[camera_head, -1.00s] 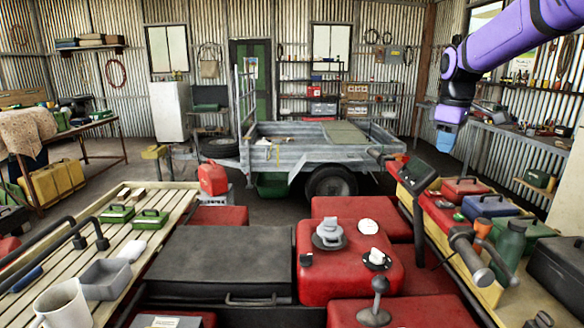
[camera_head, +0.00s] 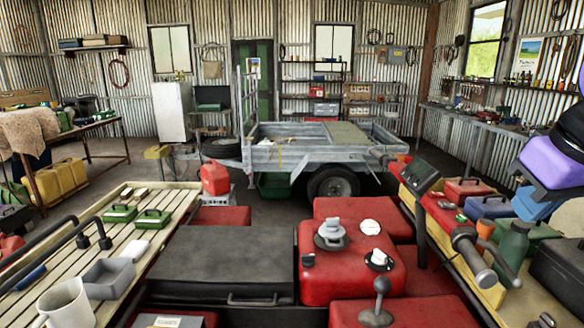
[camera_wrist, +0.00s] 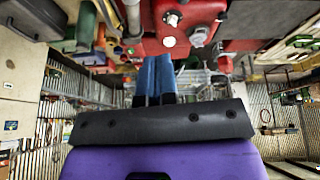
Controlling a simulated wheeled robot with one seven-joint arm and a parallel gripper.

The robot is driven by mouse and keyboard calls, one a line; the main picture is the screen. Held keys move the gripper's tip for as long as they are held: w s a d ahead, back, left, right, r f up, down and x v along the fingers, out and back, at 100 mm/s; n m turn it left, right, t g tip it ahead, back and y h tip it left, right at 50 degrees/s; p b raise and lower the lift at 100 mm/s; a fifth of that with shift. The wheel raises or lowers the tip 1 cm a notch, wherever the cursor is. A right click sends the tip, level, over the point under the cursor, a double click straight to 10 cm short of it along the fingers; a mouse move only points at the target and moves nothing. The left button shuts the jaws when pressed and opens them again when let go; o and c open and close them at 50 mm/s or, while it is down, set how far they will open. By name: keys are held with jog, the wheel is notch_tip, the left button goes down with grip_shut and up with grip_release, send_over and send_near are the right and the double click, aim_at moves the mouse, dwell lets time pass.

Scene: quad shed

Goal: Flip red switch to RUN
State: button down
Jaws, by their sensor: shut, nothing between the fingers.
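I cannot clearly make out the red switch or its position. A small red piece (camera_head: 446,205) shows near the right handlebar grip (camera_head: 470,245) in the head view, too small to tell what it is. My gripper (camera_head: 540,205) is at the right edge of the head view, right of the grip and apart from it. In the wrist view my gripper's blue fingers (camera_wrist: 157,66) are together and empty. The red tank (camera_head: 345,255) of the quad is in the middle of the head view and at the top of the wrist view (camera_wrist: 190,18).
A slatted rack (camera_head: 60,240) with a mug is at left. A grey trailer (camera_head: 300,150) stands behind.

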jog(key=shift+m, duration=0.6)
jog(key=s+f, duration=0.1)
jog(key=s, duration=0.1)
jog(key=s+f, duration=0.1)
jog(key=shift+s+a+f, duration=0.15)
jog(key=shift+s, duration=0.25)
jog(key=w+d+r, duration=0.2)
jog(key=w+r, duration=0.1)
jog(key=w, duration=0.8)
jog(key=w+d+r, duration=0.1)
jog(key=w+r, duration=0.2)
jog(key=w, duration=0.8)
jog(key=w+d+f, duration=0.2)
jog(key=w+d, duration=0.1)
jog(key=w, duration=0.3)
jog(key=w+d+f+g, duration=0.1)
jog(key=w+d, duration=0.2)
jog(key=w, duration=0.4)
jog(key=w+d+f, duration=0.2)
jog(key=w, duration=0.4)
jog(key=shift+w+d+f+y, duration=0.35)
jog(key=shift+w+d+y, duration=0.05)
